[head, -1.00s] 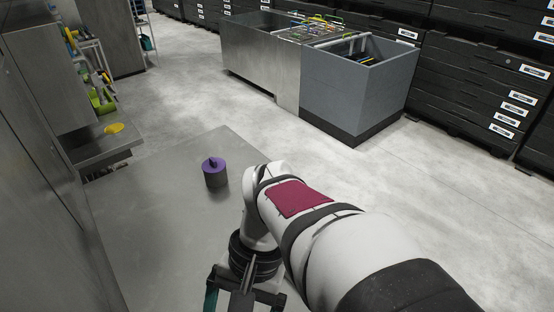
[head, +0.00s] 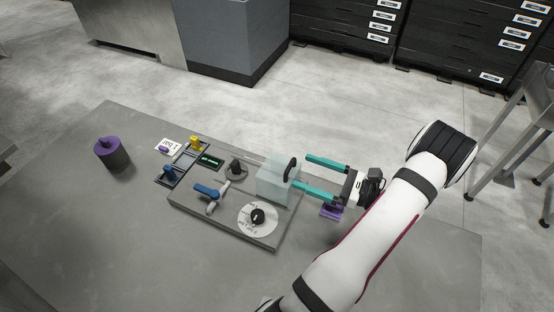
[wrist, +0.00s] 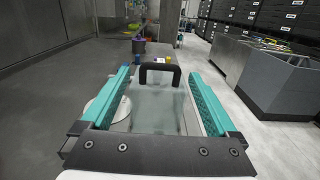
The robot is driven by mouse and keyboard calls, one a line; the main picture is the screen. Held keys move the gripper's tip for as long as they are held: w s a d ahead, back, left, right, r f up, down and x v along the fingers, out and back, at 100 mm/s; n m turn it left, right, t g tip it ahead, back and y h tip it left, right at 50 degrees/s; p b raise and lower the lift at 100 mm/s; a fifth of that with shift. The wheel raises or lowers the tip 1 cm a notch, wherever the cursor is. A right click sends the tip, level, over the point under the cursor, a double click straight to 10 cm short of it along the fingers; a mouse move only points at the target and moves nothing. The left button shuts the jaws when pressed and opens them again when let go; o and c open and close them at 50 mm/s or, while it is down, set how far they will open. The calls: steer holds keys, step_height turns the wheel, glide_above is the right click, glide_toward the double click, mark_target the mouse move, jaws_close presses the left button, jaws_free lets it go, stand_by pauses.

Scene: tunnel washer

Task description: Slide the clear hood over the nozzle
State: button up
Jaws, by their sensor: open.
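The clear hood (head: 272,188) is a see-through box with a black handle (head: 291,168) on its right side. It sits on the right part of the grey panel board (head: 225,228). A dark tapered piece on a round base (head: 236,169), which looks like the nozzle, stands just left of the hood, apart from it and uncovered. My gripper (head: 300,172) is open, its teal fingers pointing left, with their tips about level with the handle. In the wrist view the handle and hood (wrist: 158,108) show between the fingers (wrist: 158,76). Whether the fingers touch the handle cannot be told.
A purple-lidded cylinder (head: 114,156) stands left. A purple item (head: 331,211) lies below my gripper. The table front is clear.

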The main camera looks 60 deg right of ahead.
mark_target(277, 170)
steer(key=w, duration=0.8)
steer(key=shift+w, duration=0.2)
steer(key=shift+a, duration=0.2)
jaws_close()
